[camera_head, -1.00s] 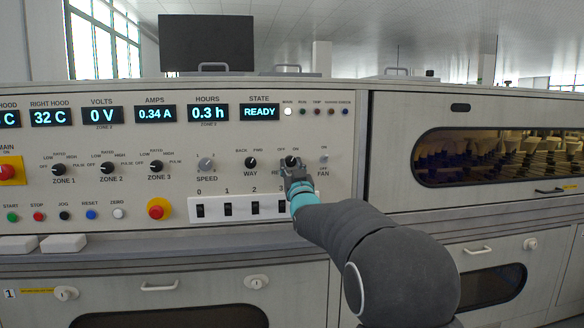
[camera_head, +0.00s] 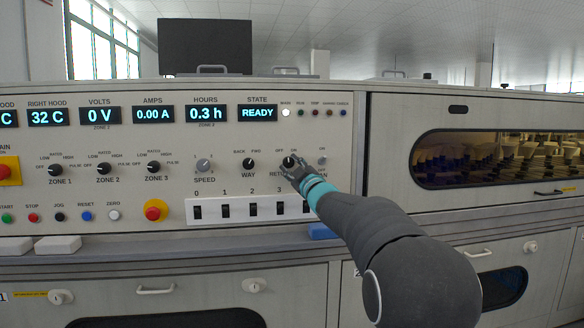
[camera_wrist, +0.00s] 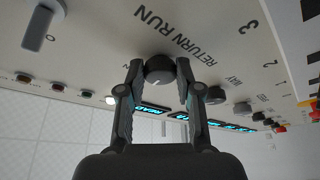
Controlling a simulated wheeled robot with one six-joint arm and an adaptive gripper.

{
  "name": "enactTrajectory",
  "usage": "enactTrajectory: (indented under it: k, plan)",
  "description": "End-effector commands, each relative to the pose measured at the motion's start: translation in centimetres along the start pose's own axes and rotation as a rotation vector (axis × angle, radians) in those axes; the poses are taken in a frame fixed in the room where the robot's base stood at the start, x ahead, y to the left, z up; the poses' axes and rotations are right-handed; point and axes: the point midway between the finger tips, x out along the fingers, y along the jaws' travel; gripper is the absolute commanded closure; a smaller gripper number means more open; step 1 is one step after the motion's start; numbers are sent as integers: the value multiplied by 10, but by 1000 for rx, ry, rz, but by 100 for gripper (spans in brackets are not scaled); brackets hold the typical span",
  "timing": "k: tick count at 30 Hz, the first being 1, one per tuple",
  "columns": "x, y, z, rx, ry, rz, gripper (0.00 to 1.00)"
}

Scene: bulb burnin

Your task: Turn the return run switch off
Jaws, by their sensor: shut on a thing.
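The return run switch (camera_head: 289,161) is a black round knob on the grey panel, under small OFF and ON labels. In the wrist view the knob (camera_wrist: 159,70) sits between my two fingertips, below the printed words RETURN RUN. My gripper (camera_head: 295,171) reaches it from the lower right, and in the wrist view my gripper (camera_wrist: 159,72) is shut on the knob, a finger on each side. A pale pointer mark shows on the knob, but I cannot tell surely which label it points to. My gripper hides part of the RETURN RUN label in the head view.
The WAY knob (camera_head: 248,164) is to the left and the FAN switch (camera_head: 322,161) close to the right. A white strip of rocker switches (camera_head: 226,210) lies below. The AMPS display (camera_head: 154,114) reads 0.00 A. A blue object (camera_head: 322,231) lies on the ledge.

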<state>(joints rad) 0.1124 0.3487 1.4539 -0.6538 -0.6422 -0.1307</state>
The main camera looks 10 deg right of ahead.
Motion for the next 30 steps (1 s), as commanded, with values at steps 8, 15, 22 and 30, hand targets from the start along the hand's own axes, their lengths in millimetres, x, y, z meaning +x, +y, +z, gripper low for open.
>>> enactTrajectory:
  k: [8,15,22,30]
  plan:
    - [1,5,-2,-196,-1,-80,100]
    - [1,5,-2,-302,0,-124,100]
    - [1,4,-2,-347,1,-143,100]
    - [1,4,-2,-355,2,-146,100]
